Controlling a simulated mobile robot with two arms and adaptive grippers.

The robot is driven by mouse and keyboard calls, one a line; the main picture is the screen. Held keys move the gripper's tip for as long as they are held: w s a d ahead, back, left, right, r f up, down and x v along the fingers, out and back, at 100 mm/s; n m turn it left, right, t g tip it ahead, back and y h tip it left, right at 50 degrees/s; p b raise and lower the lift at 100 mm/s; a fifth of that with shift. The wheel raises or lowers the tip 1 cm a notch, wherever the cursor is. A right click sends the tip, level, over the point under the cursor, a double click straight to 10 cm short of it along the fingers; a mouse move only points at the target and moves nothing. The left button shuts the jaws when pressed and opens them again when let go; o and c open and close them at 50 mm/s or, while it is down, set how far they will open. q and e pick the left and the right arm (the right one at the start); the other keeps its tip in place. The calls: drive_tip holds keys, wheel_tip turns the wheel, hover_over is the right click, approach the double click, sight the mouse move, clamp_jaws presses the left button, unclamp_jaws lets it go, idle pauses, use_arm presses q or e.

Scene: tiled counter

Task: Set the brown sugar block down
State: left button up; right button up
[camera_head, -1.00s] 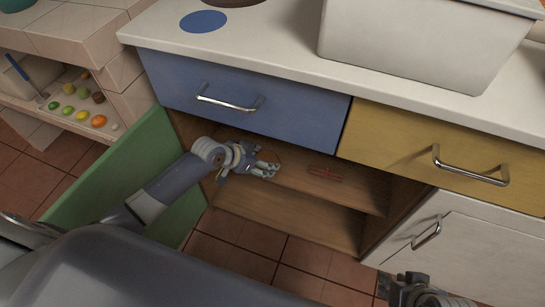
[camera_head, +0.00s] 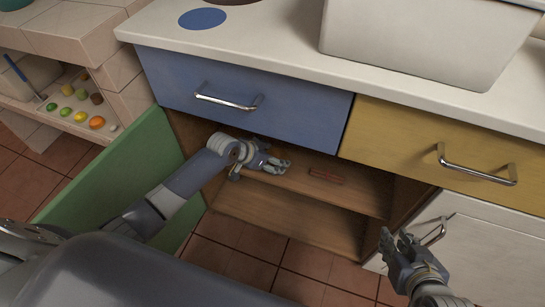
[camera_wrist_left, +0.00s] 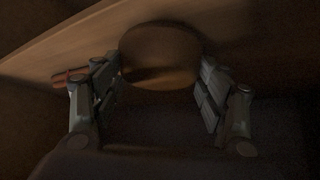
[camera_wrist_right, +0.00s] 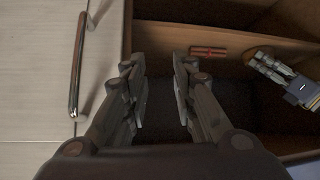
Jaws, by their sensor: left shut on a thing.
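The brown sugar block (camera_wrist_left: 160,55) is a dark brown, rounded piece between the fingers of my left gripper in the left wrist view. My left gripper (camera_head: 284,166) is shut on it, inside the open cupboard under the blue drawer, just over the upper wooden shelf (camera_head: 350,193). In the head view I cannot make out the block. I cannot tell whether it touches the shelf. My right gripper (camera_head: 396,240) is open and empty in front of the white door, right of the cupboard opening. Its fingers also show apart in the right wrist view (camera_wrist_right: 158,80).
A small red object (camera_head: 326,176) lies on the shelf right of my left gripper. The green door (camera_head: 115,175) stands open at the left. The blue drawer (camera_head: 250,100) is closed above. The shelf's right part looks clear. A white bin (camera_head: 420,45) stands on the counter.

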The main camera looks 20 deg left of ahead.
use_arm(q)
drive_tip(key=o, duration=1.3)
drive_tip(key=shift+o, duration=0.2)
drive_tip(key=shift+s+r, duration=0.15)
drive_tip(key=shift+r, duration=0.05)
drive_tip(key=p+v, duration=0.2)
drive_tip(key=v, duration=0.4)
drive_tip(key=shift+a+p, duration=0.1)
drive_tip(key=shift+p, duration=0.25)
drive_tip(key=s+r+n+g+y, duration=0.1)
drive_tip(key=s+r+n+y, duration=0.1)
drive_tip(key=s, duration=1.2)
drive_tip(key=s+r+n+g+y+p, duration=0.1)
drive_tip(key=s+r+n+g+y, duration=0.1)
drive_tip(key=s, duration=1.2)
drive_tip(key=shift+p, duration=0.3)
use_arm(e)
drive_tip(key=s+d+f+g+h, duration=0.1)
drive_tip(key=s+g, duration=0.4)
drive_tip(key=s, duration=0.5)
drive_tip(key=shift+s+d+f+g, duration=0.15)
drive_tip(key=shift+d+f+g, duration=0.15)
drive_tip(key=shift+d+f, duration=0.7)
